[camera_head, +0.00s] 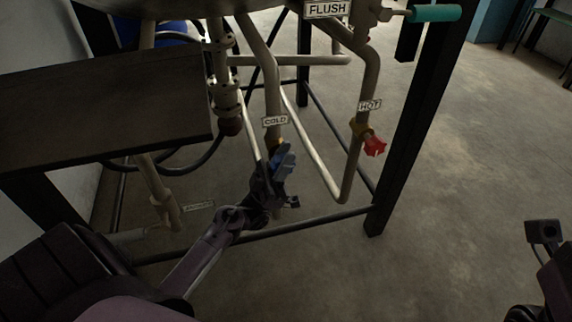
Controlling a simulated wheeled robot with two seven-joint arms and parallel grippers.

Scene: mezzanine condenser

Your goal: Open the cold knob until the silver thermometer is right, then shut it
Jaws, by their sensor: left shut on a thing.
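The blue cold knob (284,158) sits on a pale pipe below a tag reading COLD (275,121). My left gripper (274,172) is at this knob and shut on it, and the gripper hides part of the knob and its valve. My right gripper (544,236) is at the right edge, partly cut off, and its jaws cannot be made out. No silver thermometer can be made out in this view.
A red knob (375,146) sits by a HOT tag (370,105) to the right. A teal handle (433,13) is by the FLUSH sign (327,9). Dark frame legs (408,130) and a dark board (100,110) flank the pipes. Floor at right is clear.

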